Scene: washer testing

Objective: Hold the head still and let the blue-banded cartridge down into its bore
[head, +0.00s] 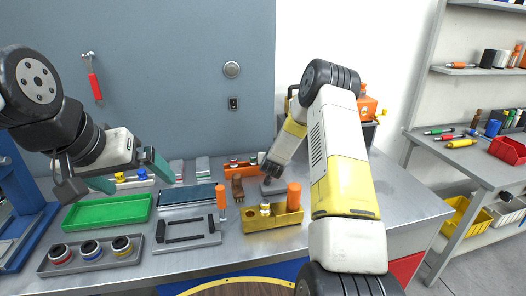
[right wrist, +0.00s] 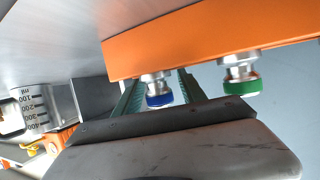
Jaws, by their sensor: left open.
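The blue-banded cartridge (right wrist: 159,90) stands out from an orange block (right wrist: 210,50) in the right wrist view, next to a green-banded one (right wrist: 240,80). The teal fingers of my right gripper (right wrist: 160,92) lie on either side of the blue-banded cartridge; whether they touch it is unclear. Its lower end is hidden by the block. In the head view the orange block (head: 240,169) is at the back of the bench, with my right wrist at its right end. My left gripper (head: 127,174) is open and empty above the green tray. I cannot tell which part is the head.
A green tray (head: 107,213), a grey tray (head: 42,268) with banded cups, and a dark-topped box (head: 187,194) stand on the left. A brass-coloured block (head: 255,225) with an orange cylinder (head: 294,196) stands in front of my right wrist. The bench's right part is clear.

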